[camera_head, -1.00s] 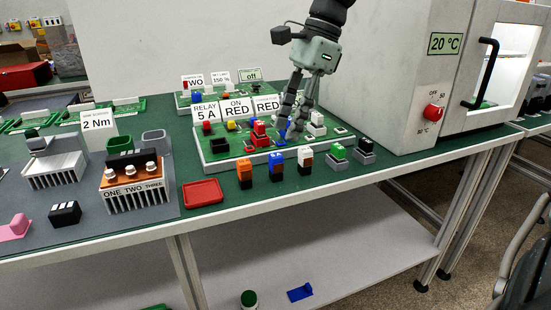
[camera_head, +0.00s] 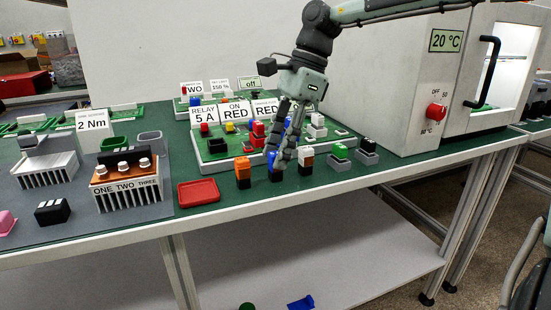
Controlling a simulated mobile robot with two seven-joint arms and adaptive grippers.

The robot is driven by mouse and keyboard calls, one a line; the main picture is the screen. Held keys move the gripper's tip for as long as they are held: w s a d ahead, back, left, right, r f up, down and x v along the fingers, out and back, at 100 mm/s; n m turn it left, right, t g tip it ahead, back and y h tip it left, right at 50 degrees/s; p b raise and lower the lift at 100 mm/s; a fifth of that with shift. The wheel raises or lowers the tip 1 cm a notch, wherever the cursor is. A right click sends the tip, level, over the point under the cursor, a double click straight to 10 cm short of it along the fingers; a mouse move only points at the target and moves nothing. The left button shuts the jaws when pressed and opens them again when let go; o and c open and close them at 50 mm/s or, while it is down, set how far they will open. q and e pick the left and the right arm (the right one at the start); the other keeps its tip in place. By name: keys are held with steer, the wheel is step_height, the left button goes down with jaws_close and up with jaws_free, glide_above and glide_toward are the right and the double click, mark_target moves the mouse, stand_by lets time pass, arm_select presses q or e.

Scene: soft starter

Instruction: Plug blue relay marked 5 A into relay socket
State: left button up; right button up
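A blue relay (camera_head: 272,160) with a dark base stands at the table's front, between an orange one (camera_head: 242,170) and a white-and-orange one (camera_head: 305,158). Any 5 A marking on it is too small to read. My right gripper (camera_head: 277,156) points down at the blue relay, its fingers apart and partly hiding it. Contact cannot be told. The green board (camera_head: 225,157) behind carries cards reading RELAY 5 A (camera_head: 204,115) and ON RED (camera_head: 236,111). A black socket-like block (camera_head: 217,145) sits at its left; whether it is the relay socket is unclear.
A red tray (camera_head: 198,192) lies left of the relay row. Green (camera_head: 340,152) and black (camera_head: 367,145) blocks stand to its right. A large cabinet (camera_head: 400,100) with a red knob bounds the right side.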

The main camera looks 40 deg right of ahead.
steer(key=shift+c, duration=1.3)
jaws_close()
steer(key=shift+r, duration=0.15)
steer(key=shift+r+p, duration=1.4)
steer(key=shift+r, duration=0.45)
